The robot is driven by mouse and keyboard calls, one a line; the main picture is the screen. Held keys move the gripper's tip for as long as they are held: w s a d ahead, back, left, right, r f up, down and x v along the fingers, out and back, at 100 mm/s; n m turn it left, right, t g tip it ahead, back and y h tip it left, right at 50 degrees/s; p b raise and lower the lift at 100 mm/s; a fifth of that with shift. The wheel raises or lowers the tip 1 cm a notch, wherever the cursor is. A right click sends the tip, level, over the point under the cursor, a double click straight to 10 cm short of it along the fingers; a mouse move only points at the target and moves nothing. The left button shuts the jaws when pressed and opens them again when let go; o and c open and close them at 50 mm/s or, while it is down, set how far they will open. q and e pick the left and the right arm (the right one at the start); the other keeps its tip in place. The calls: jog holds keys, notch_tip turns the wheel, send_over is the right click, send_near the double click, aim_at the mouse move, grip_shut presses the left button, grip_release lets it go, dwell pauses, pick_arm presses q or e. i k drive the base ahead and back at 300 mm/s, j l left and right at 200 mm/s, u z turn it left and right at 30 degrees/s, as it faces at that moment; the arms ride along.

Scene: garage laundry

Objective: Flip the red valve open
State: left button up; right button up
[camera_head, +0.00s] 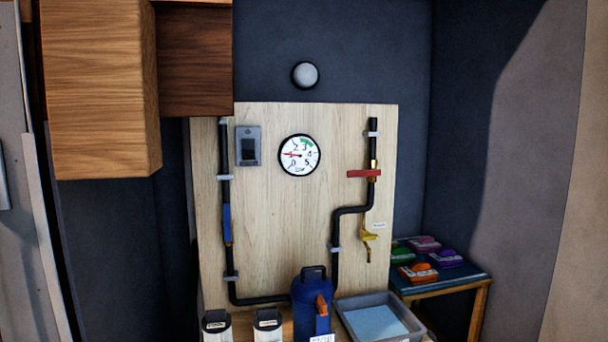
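The red valve (364,173) has a red bar handle that lies level across the black pipe (373,150) on the right side of a light wooden panel (270,220). Its brass body (373,168) sits on the pipe at the handle. The handle crosses the vertical pipe at about a right angle and reaches mostly to the left of it. Neither of my grippers shows in the head view.
A blue lever (227,224) lies along the left pipe. A yellow tap (369,238), a round gauge (299,155) and a grey switch (248,145) are on the panel. A blue jug (312,305) and grey tray (348,320) stand below. A wooden cabinet (100,85) hangs upper left.

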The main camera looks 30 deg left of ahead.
aim_at(362, 173)
jog(key=u, duration=0.65)
